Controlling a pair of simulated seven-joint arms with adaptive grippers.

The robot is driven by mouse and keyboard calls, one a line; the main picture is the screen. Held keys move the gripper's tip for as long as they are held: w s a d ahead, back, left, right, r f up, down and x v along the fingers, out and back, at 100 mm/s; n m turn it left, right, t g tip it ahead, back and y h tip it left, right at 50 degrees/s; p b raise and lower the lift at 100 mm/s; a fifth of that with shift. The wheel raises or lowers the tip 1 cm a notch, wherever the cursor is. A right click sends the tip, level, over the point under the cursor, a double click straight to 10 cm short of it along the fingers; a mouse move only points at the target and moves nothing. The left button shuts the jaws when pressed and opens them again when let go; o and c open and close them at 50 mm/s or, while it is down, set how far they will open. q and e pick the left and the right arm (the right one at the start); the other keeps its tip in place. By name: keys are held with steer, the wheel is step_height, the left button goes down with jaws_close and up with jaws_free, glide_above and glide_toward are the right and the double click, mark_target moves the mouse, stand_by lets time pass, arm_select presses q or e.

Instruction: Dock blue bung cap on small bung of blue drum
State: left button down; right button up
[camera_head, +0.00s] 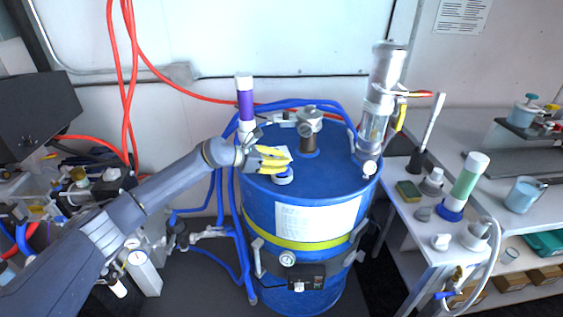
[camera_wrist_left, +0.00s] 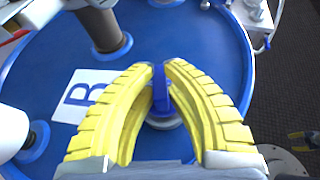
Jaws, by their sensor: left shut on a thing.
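The blue drum (camera_head: 255,207) stands upright in the middle of the head view, and its blue top fills much of the left wrist view. My left gripper (camera_head: 277,158) is over the near left part of the drum top. In the left wrist view its yellow ribbed fingers (camera_wrist_left: 160,72) are shut on the blue bung cap (camera_wrist_left: 160,92). The small bung (camera_wrist_left: 166,122) shows as a pale round rim right below the cap, partly covered by it and the fingers. I cannot tell whether cap and bung touch. My right gripper is not in view.
A grey fitting (camera_head: 309,130) rises from the drum top's middle, and a tall silver cylinder (camera_head: 380,105) stands at its right edge. A purple-and-white bottle (camera_head: 245,104) stands behind the gripper. A white "B" label (camera_wrist_left: 82,97) lies beside the bung. Blue hoses run around the drum's left side.

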arm_select(q)
steer(key=shift+f, duration=0.6)
steer(key=c, duration=1.7)
jaws_free()
steer(key=shift+c, duration=0.2)
steer(key=shift+a, duration=0.1)
steer(key=shift+v, duration=5.45)
steer(key=shift+r, duration=0.1)
